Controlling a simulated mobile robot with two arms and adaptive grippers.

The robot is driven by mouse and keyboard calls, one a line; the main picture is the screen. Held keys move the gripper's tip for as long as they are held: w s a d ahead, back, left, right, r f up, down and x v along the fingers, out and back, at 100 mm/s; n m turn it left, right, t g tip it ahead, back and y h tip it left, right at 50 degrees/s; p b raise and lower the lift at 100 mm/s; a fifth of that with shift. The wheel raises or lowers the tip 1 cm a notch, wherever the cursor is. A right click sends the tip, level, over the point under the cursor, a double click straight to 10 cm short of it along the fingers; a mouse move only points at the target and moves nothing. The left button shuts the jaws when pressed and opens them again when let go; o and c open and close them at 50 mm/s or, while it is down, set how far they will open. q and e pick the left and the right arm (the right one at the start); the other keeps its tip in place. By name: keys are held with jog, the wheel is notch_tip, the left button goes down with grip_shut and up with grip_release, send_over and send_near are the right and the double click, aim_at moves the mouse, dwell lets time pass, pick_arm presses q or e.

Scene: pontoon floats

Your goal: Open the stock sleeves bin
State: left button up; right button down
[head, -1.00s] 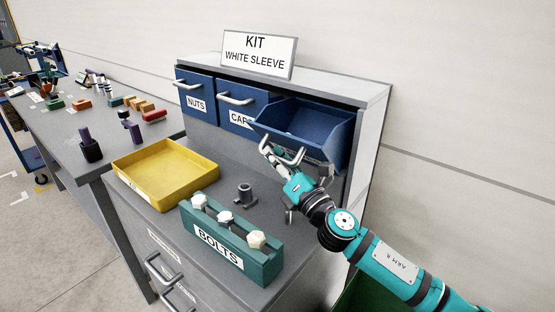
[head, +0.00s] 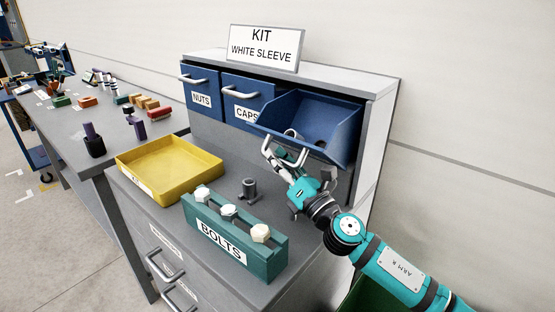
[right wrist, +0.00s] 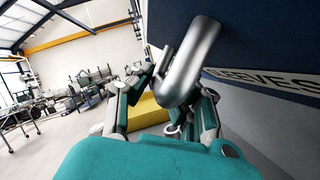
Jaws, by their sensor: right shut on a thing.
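The stock sleeves bin (head: 330,118) is the blue bin at the right end of the upper row on the grey cabinet. It is tilted open toward me, and some rounded pieces show inside. Its label, reading "SLEEVES" in part, shows in the right wrist view (right wrist: 270,80). Its silver handle (right wrist: 192,62) is at my right gripper's fingers. My right gripper (head: 280,158) is shut on this handle, in front of the bin. My left gripper is not in view.
The nuts bin (head: 199,84) and caps bin (head: 246,101) are closed. A yellow tray (head: 170,168), a teal bolts block (head: 236,236) and a grey fitting (head: 249,189) stand on the worktop. A kit sign (head: 264,48) stands on top of the cabinet. A side table (head: 70,125) holds small parts.

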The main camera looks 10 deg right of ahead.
jog(key=c, duration=1.3)
grip_release()
jog(key=v, duration=1.2)
